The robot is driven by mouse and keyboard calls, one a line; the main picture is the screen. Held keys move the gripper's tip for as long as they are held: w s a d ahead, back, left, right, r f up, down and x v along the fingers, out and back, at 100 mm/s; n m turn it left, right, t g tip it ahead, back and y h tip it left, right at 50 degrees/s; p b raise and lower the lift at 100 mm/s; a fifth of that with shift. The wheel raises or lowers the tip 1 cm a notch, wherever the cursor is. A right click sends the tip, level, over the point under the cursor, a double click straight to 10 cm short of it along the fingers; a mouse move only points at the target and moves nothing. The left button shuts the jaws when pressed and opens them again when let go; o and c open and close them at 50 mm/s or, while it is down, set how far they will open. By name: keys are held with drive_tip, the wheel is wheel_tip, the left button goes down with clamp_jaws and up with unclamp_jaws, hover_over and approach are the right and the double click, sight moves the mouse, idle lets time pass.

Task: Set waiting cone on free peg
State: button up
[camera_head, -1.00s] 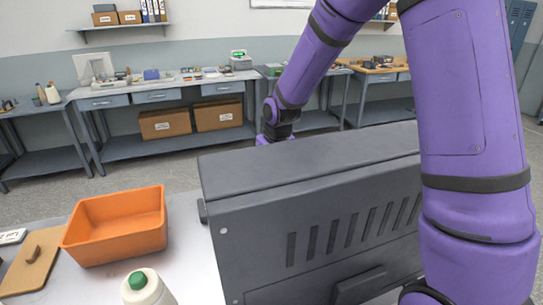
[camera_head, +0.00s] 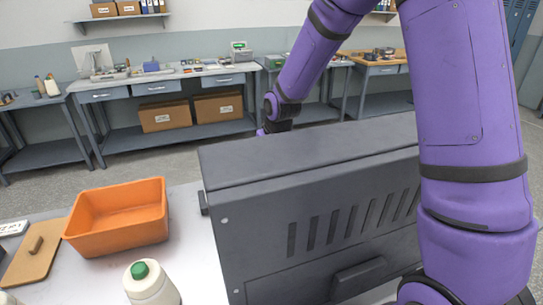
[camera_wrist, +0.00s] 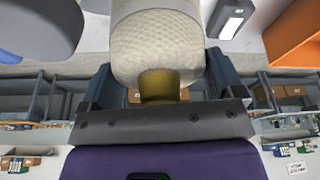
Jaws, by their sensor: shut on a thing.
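In the wrist view my gripper (camera_wrist: 160,85) is shut on a cream yarn cone (camera_wrist: 158,42) with an olive-yellow end (camera_wrist: 159,84). The cone sits between the two fingers, and its far part runs out of the top of the picture. In the head view my gripper and this cone are hidden behind the large grey machine housing. I cannot make out a free peg or the bobbin tray in either view.
The grey vented housing (camera_head: 300,170) fills the middle of the head view. An orange bin (camera_head: 120,243) stands left of it, beside a brown board (camera_head: 28,268). A grey rounded object (camera_wrist: 38,25) shows at the wrist view's upper left. Workbenches line the back wall.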

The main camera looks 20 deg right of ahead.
drive_tip(key=shift+f, duration=2.45)
idle(0.7)
drive_tip(key=o, duration=1.2)
drive_tip(key=v, duration=1.1)
drive_tip(key=shift+a, duration=0.1)
drive_tip(key=shift+w, duration=0.1)
